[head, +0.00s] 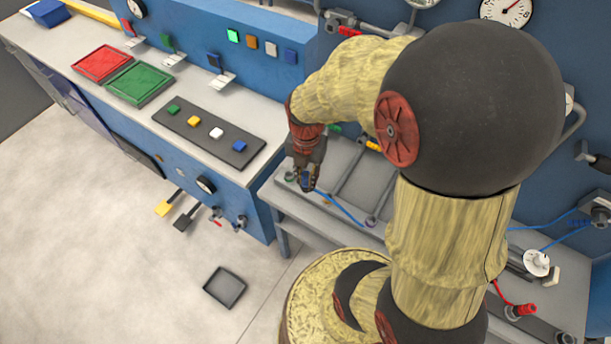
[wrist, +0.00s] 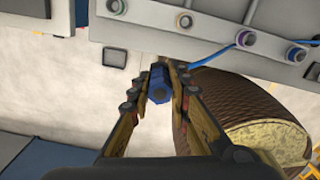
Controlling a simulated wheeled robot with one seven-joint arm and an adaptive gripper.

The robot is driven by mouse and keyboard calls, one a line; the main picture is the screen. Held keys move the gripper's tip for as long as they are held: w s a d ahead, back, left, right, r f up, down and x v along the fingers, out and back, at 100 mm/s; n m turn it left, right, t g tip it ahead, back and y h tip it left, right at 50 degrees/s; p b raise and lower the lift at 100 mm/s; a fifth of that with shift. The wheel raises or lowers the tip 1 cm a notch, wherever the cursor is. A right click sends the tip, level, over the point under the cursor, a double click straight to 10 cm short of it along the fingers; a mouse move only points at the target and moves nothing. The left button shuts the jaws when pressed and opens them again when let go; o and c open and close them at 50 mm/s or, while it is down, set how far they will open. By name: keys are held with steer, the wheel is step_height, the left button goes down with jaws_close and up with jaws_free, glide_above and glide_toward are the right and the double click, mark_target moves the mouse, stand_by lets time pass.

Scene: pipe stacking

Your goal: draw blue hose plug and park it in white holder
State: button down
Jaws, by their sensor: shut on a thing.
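My gripper (head: 304,184) is shut on the blue hose plug (wrist: 158,84), which sits between its fingertips in the wrist view. The plug is held in front of the grey bench edge, apart from the sockets, with floor behind it. A blue hose (head: 343,209) runs from the plug toward the purple-ringed socket (head: 372,221); it also shows in the wrist view (wrist: 215,55). My arm hides part of the bench in the head view.
An orange-ringed socket (wrist: 185,21) and a darker-ringed one (wrist: 115,7) share the bench edge (wrist: 210,40). A white round fitting (head: 536,262) stands on the right bench. A dark tray (head: 225,287) lies on the open floor. The blue console (head: 225,190) is at left.

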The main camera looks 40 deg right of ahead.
steer(key=shift+r, duration=0.15)
steer(key=shift+r+p, duration=3.15)
steer(key=shift+r, duration=0.75)
